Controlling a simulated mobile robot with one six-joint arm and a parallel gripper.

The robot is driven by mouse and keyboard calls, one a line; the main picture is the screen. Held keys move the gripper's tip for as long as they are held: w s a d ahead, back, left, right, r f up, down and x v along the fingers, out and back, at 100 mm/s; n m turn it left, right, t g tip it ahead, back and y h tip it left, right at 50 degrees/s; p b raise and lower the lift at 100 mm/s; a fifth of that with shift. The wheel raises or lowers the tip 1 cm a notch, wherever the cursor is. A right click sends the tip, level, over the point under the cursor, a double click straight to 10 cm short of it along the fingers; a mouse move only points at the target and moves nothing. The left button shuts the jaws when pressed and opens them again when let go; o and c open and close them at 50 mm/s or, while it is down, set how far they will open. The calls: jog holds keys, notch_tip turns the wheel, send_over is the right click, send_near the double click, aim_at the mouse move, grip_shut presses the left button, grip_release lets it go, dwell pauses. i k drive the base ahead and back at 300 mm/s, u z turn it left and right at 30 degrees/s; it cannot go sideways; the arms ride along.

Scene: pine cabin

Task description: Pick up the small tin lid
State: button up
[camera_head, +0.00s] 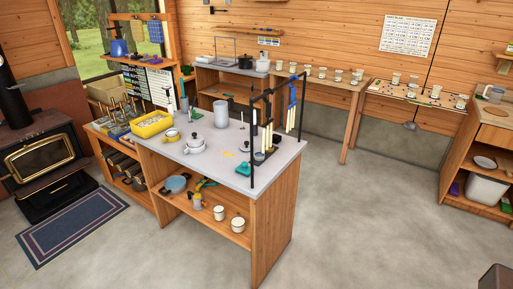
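I cannot pick out the small tin lid for certain at this size. The grey-topped island bench (218,165) stands in the middle of the view. On it, a white lidded pot (195,144) stands near a small yellow-and-white pot (171,135) and a tall grey canister (221,115). A small yellow patch (229,154) lies on the bare top, too small to identify. My gripper is not in view.
A black rail frame (252,150) with hanging tools rises from the bench's right end. A yellow tray (152,124) sits at its left. A stove (42,160) is at far left. Wall tables (330,88) with jars line the back. The floor (370,215) at right is clear.

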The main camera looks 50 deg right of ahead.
aim_at(246, 146)
jog(key=u, duration=0.15)
jog(key=i, duration=0.95)
jog(key=z, duration=0.1)
